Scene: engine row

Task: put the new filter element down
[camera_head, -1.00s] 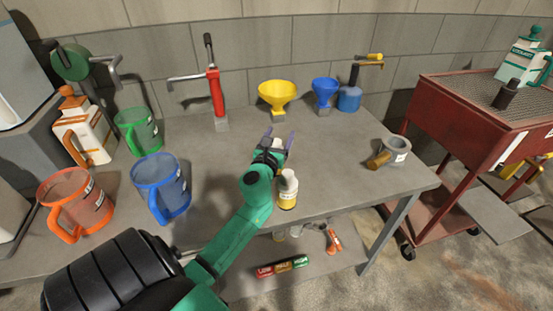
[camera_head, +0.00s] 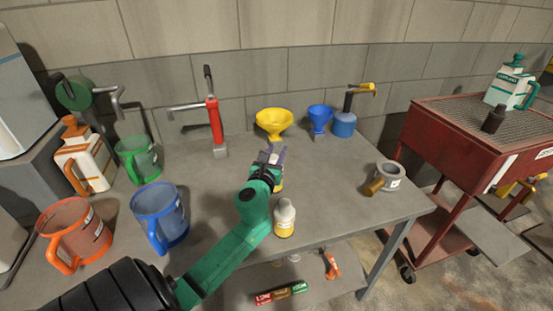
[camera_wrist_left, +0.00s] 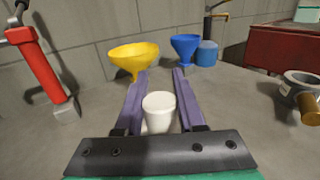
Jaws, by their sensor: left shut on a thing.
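My left gripper (camera_head: 273,156) is shut on a white cylindrical thing, which I take for the new filter element (camera_wrist_left: 159,108). In the left wrist view it stands between the two purple fingers (camera_wrist_left: 160,74). In the head view the gripper and wrist hide most of it, with a yellow part showing just below the wrist. It is over the middle of the bench, and I cannot tell whether it touches the top. My right gripper is not in view.
A white-and-yellow bottle (camera_head: 284,217) stands close to the wrist on the bench (camera_head: 335,185). Yellow funnel (camera_head: 274,122) and blue funnel (camera_head: 319,118) stand behind; a grey cup-like part (camera_head: 391,175) is right. Jugs (camera_head: 160,213) crowd the left. Bare bench lies right of the gripper.

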